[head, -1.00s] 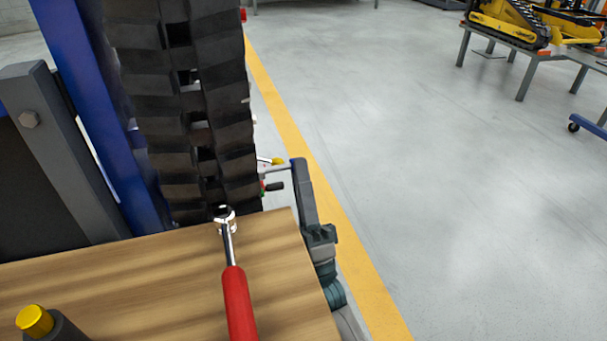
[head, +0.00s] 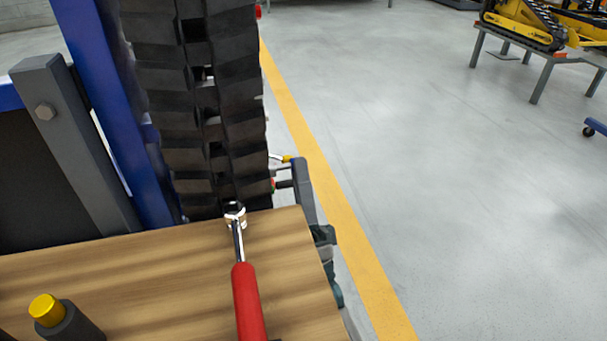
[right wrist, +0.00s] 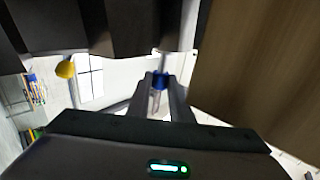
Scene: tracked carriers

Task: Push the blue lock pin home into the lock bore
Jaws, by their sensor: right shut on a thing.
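The blue lock pin (right wrist: 160,80) shows in the right wrist view as a small blue band between my fingertips, with a pale metal rod running on from it toward the dark track. My right gripper (right wrist: 160,88) is shut on it. In the head view the right gripper (head: 282,170) is small and partly hidden, just right of the black track (head: 215,110), beyond the bench. The pin cannot be made out there. The lock bore is not clearly visible in either view, so I cannot tell how deep the pin sits. My left gripper is out of view.
A wooden bench top (head: 150,270) holds a red-handled ratchet (head: 247,300) and a yellow-capped cylinder (head: 47,310). A blue post (head: 110,110) stands left of the track. A yellow knob (right wrist: 65,69) is near my right gripper. Open floor lies to the right.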

